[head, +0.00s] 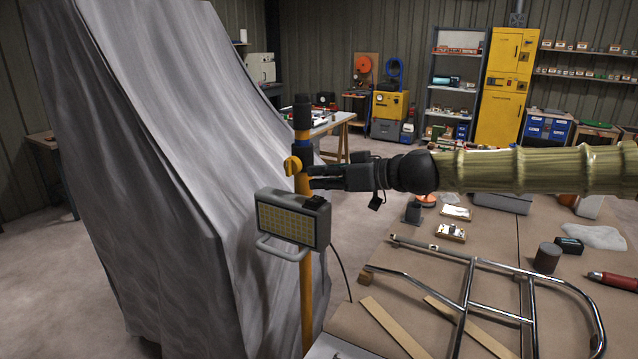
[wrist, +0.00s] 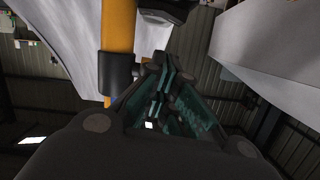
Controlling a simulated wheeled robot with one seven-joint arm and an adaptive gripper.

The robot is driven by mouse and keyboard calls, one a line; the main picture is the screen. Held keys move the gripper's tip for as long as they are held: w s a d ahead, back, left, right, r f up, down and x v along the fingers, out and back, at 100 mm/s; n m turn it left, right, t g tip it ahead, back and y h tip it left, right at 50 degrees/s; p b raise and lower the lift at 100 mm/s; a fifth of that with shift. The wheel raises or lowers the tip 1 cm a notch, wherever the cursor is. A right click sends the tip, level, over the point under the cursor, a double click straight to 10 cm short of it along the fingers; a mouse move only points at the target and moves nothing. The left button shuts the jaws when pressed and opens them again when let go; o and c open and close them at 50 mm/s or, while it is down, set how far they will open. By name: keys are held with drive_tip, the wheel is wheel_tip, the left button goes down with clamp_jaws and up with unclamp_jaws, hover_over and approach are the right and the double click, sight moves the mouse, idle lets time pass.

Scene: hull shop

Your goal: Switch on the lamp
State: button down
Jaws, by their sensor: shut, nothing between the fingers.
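The lamp (head: 285,220) is a grey box with a yellow gridded face and a grey bar handle below. It is mounted on a yellow pole (head: 307,290). I see no clear glow from its face. A small dark raised part (head: 314,202) is on its top right; I cannot tell if it is the switch. My gripper (head: 311,177) is shut and empty, just above the lamp and close to the pole's right side. In the wrist view, the gripper fingers (wrist: 166,75) are beside the pole (wrist: 119,25) and its dark collar (wrist: 118,72). Contact cannot be told.
A grey draped sheet (head: 150,150) covers a tall shape left of the pole. A yellow knob (head: 292,165) sticks out from the pole above the lamp. A workbench (head: 400,262) at the right holds a bent chrome frame (head: 468,305), wood strips and small items.

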sight(315, 200)
drive_tip(key=shift+s+f+p, duration=0.15)
drive_tip(key=shift+f+p, duration=0.3)
drive_tip(key=shift+f, duration=0.7)
drive_tip(key=shift+f, duration=0.15)
